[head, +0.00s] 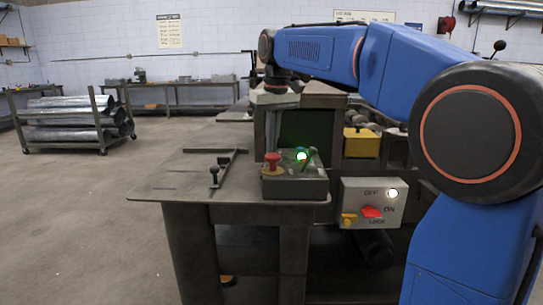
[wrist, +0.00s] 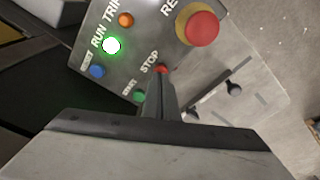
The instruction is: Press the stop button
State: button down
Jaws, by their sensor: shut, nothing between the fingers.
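The stop button (wrist: 162,69) is a small red button beside the word STOP on a grey control panel (wrist: 183,75) in the wrist view. My gripper (wrist: 158,76) is shut and empty. Its fingertips reach the near edge of the stop button and partly cover it; I cannot tell whether they touch it. A green button (wrist: 139,96) lies just left of the fingers. The control box (head: 295,188) stands on the bench's front edge in the head view, where the stop button is too small to make out.
A large red mushroom button (wrist: 202,29) is close by on the panel. A lit green RUN lamp (wrist: 111,45), an orange lamp (wrist: 126,19) and a blue button (wrist: 97,71) are left of it.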

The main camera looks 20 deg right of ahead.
jog(key=shift+f, duration=0.7)
jog(key=shift+r, duration=0.1)
notch_tip(320, 180, up, 7)
dwell(1.2)
dwell(0.7)
